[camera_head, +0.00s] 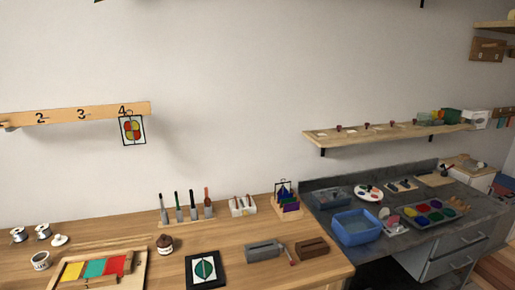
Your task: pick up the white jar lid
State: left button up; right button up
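A small white lid with a raised knob (60,240), which looks like the jar lid, lies on the wooden table (120,230) at the left. Just in front of it, to its left, stands a small white jar (40,262) with a dark mark or contents; the lid is apart from it. Neither of my grippers shows in the head view.
Two spools (19,235) stand left of the lid. A wooden tray (140,268) with coloured pieces lies in front, and a brown lidded pot (165,244) to the right. Thin rods lie behind the tray. A grey bench with a blue basin (357,228) is at right.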

aim_at(59, 240)
jog(key=u, duration=1.5)
